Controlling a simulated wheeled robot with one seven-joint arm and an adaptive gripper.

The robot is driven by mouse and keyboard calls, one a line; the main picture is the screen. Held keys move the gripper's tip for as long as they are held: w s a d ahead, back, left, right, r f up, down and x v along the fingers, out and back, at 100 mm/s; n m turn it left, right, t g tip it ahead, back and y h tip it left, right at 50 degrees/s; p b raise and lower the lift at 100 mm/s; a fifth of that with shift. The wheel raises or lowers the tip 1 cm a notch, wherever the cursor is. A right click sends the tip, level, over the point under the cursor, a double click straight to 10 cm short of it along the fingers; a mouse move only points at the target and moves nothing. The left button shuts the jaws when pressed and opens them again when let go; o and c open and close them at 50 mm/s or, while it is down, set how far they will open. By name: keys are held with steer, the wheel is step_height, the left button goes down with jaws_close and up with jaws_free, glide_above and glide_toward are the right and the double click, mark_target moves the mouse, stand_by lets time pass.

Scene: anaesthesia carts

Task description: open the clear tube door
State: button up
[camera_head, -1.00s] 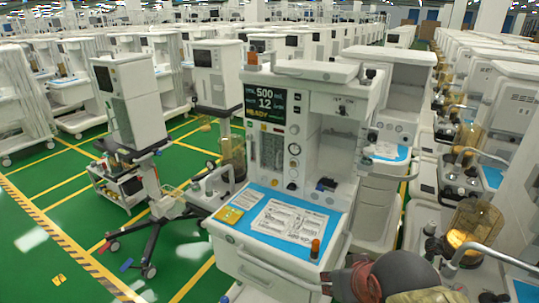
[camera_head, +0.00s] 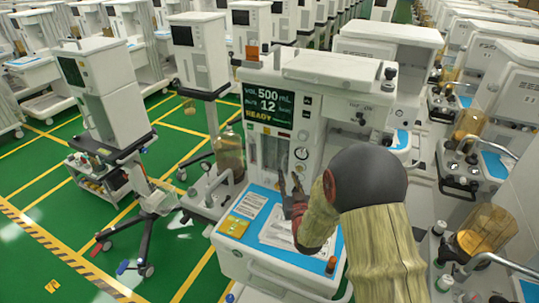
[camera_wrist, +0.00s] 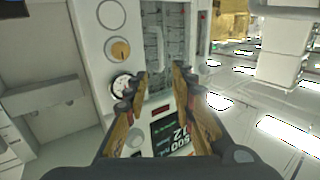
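The clear tube door (camera_head: 270,152) is on the front of the near anaesthesia cart (camera_head: 308,112), below its green-lettered screen (camera_head: 267,107). It looks closed. In the wrist view, the clear door (camera_wrist: 165,45) lies ahead, with grey tubes behind it and a pale handle-like bar (camera_wrist: 188,32) along one side. My gripper (camera_head: 290,183) is in front of the cart, above the blue work surface. In the wrist view, my gripper (camera_wrist: 161,78) is open, its two fingers apart with nothing between them. I cannot tell whether the fingertips touch the cart. My arm hides part of the cart's right side.
The blue work surface (camera_head: 262,205) holds papers, a yellow card (camera_head: 234,226) and an orange-capped bottle (camera_head: 331,265). A round gauge (camera_wrist: 121,86) and knobs are beside the door. A monitor stand (camera_head: 100,90) is at left. Other carts crowd the right. Green floor is open at left.

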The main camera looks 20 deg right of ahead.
steer(key=w+d, duration=0.1)
steer(key=w, duration=0.7)
steer(key=shift+d+b, duration=0.2)
steer(key=shift+b, duration=0.15)
steer(key=shift+c, duration=0.7)
jaws_close()
